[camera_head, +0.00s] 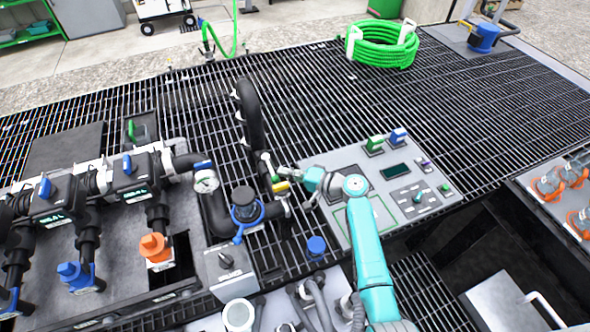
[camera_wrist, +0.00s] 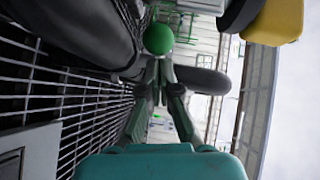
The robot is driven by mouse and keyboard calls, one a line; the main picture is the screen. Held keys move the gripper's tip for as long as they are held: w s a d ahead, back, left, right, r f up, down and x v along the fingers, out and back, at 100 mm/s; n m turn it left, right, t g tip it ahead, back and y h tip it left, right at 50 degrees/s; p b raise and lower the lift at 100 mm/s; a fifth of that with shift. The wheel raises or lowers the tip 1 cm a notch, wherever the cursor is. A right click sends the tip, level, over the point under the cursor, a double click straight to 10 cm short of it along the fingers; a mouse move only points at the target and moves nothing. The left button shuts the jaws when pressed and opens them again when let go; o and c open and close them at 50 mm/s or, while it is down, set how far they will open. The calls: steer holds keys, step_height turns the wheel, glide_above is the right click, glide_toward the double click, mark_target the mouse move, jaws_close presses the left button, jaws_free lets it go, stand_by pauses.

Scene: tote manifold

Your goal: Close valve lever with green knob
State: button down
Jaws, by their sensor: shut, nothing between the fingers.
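The green knob (camera_wrist: 158,39) is a round ball at the upper middle of the wrist view. My gripper (camera_wrist: 159,64) is shut and empty, its fingertips just below the knob in the picture; I cannot tell whether they touch it. In the head view my gripper (camera_head: 284,171) is beside the black pipe stand at the middle. The knob is small there, and the lever is mostly hidden by my gripper. A yellow part (camera_head: 282,187) sits close by it; a yellow piece also shows at the top right of the wrist view (camera_wrist: 277,22).
A thick black pipe (camera_head: 251,120) rises just behind my gripper. A blue-collared fitting (camera_head: 246,212) and a gauge (camera_head: 206,181) stand to the left. A grey control panel (camera_head: 432,205) lies to the right. Dark grating (camera_head: 330,100) is open behind, with a green hose coil (camera_head: 382,45).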

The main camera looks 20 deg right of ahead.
mark_target(278, 179)
steer(key=shift+a, duration=0.2)
steer(key=a, duration=0.3)
steer(key=shift+s+a, duration=0.35)
steer(key=shift+d, duration=0.2)
